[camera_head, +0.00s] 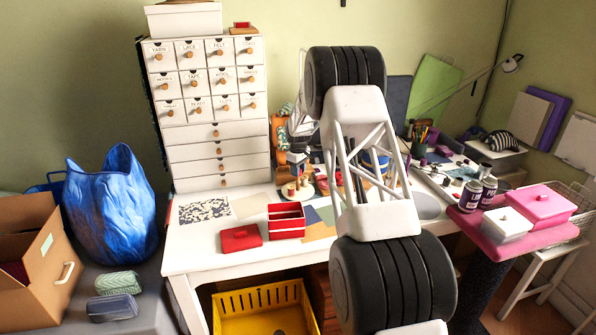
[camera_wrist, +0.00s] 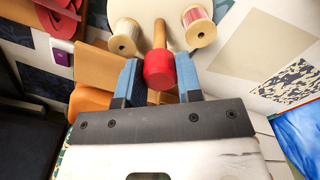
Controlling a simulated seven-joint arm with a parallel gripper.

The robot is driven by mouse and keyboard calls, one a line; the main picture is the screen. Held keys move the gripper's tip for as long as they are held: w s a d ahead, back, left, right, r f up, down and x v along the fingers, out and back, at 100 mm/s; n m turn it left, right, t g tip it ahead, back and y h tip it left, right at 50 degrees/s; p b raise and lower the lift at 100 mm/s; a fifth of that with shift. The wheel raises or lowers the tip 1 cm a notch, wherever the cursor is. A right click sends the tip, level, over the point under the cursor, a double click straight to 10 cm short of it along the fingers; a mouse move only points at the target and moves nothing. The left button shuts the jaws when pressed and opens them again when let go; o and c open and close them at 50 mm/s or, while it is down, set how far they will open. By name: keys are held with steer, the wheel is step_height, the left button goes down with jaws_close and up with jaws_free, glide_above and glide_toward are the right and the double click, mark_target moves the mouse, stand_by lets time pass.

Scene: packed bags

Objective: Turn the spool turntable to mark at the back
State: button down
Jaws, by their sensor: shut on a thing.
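The spool turntable (camera_wrist: 178,10) is a pale round disc at the top of the wrist view, with wooden spools (camera_wrist: 124,40) near its rim, one wound with pink-red thread (camera_wrist: 198,25). A wooden handle with a red knob (camera_wrist: 159,66) sticks out between them. My gripper (camera_wrist: 159,82) is shut on the red knob, one blue-grey finger on each side. In the head view, the turntable stands on the white table, partly hidden by my arm and gripper (camera_head: 297,165). I cannot make out the mark.
A white drawer cabinet (camera_head: 215,137) stands left of the turntable. An open red box (camera_head: 286,220) and a red lid (camera_head: 240,238) lie in front. A cup of pencils (camera_head: 420,140) is to the right.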

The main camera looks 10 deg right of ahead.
steer(key=shift+n, duration=4.7)
steer(key=shift+r+n, duration=0.1)
steer(key=shift+n, duration=0.4)
steer(key=c, duration=0.8)
jaws_free()
steer(key=shift+r, duration=3.85)
